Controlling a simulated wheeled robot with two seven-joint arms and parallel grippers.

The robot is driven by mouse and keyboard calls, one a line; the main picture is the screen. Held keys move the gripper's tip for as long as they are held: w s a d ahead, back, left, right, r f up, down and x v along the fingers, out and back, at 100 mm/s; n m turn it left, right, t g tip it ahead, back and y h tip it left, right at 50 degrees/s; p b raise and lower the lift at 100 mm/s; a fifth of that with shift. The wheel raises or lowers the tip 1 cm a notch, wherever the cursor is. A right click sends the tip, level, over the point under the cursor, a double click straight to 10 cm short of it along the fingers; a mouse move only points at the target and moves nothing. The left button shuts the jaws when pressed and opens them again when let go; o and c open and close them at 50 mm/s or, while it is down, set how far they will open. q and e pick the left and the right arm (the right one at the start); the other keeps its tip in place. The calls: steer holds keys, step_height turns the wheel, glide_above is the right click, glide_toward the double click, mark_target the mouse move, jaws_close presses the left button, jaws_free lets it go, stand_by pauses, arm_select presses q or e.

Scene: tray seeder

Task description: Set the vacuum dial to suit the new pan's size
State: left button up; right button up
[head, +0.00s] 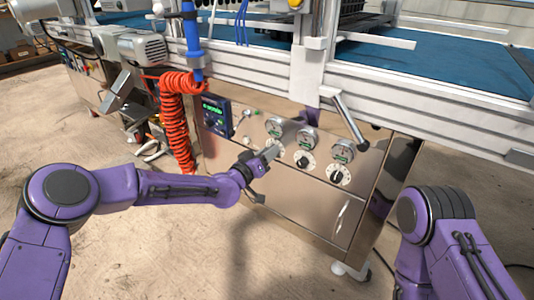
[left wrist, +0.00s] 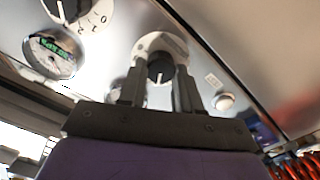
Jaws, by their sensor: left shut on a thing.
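My left gripper (head: 270,153) is at the leftmost of three white dials with black knobs on the steel panel. In the left wrist view its fingers (left wrist: 159,80) stand either side of the black knob (left wrist: 160,67) and are shut on it. The white dial plate (left wrist: 152,42) shows around the knob; its marks are mostly hidden or too blurred to read. The middle dial (head: 304,161) and right dial (head: 339,175) are free. No readable label tells which is the vacuum dial. The new pan cannot be made out. My right gripper is out of view.
Round gauges (head: 308,139) sit above the dials. A dark display box (head: 214,115) and a red coiled hose (head: 175,130) are left of them. A metal lever (head: 349,120) hangs down at the right. Bare floor lies in front.

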arm_select(q)
steer(key=o, duration=1)
steer(key=shift+o, duration=0.2)
steer(key=p+v, duration=0.3)
steer(key=v, duration=0.7)
steer(key=shift+s+a, duration=0.15)
steer(key=shift+a, duration=0.05)
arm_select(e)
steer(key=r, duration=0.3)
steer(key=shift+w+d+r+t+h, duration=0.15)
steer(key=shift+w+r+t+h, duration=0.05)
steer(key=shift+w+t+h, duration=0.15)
